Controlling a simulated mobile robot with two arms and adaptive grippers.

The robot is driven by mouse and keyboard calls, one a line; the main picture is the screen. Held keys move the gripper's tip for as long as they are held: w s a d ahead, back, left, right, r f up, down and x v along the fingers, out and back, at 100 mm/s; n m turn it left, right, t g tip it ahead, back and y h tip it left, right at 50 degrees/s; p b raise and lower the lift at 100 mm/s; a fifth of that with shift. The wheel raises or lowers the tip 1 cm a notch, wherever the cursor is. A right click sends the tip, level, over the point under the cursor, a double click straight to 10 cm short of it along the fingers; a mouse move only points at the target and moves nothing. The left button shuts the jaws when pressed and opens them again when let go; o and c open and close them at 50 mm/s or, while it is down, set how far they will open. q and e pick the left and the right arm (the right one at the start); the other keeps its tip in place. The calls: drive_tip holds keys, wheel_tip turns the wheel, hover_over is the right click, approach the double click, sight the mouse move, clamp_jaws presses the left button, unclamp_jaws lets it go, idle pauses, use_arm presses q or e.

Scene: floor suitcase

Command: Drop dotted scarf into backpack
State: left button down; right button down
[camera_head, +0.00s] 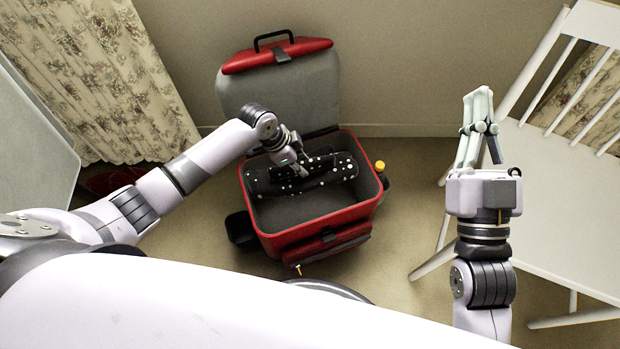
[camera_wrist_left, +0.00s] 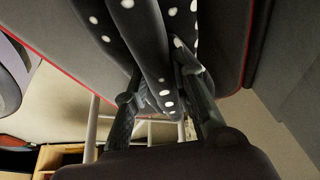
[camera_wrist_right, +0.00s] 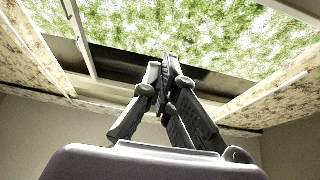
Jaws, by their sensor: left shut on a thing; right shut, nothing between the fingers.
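The dotted scarf (camera_head: 318,178) is black with white dots and lies across the upper part of the red backpack's opening. The backpack (camera_head: 318,225) is a red, box-like bag with a grey inside, standing open on the floor with its lid tipped back. My left gripper (camera_head: 301,170) is at the scarf, inside the far part of the opening. In the left wrist view its fingers (camera_wrist_left: 168,95) are shut on the dotted scarf (camera_wrist_left: 150,50). My right gripper (camera_head: 478,125) is raised beside the white chair, shut and empty; its fingers meet in the right wrist view (camera_wrist_right: 170,75).
The raised lid (camera_head: 280,90) stands behind the opening. A white chair (camera_head: 560,180) is at the right. A yellow-topped bottle (camera_head: 380,167) sits at the backpack's right side. A floral curtain (camera_head: 100,80) hangs at the left. Carpet (camera_head: 405,220) is clear between backpack and chair.

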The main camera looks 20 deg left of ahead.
use_arm(q)
drive_tip(key=shift+f, duration=0.2)
use_arm(e)
drive_tip(key=shift+s+r+t, duration=0.6)
drive_tip(key=shift+r+t, duration=0.1)
drive_tip(key=shift+r, duration=0.2)
use_arm(q)
drive_tip(key=c, duration=1.3)
unclamp_jaws()
drive_tip(key=v, duration=1.2)
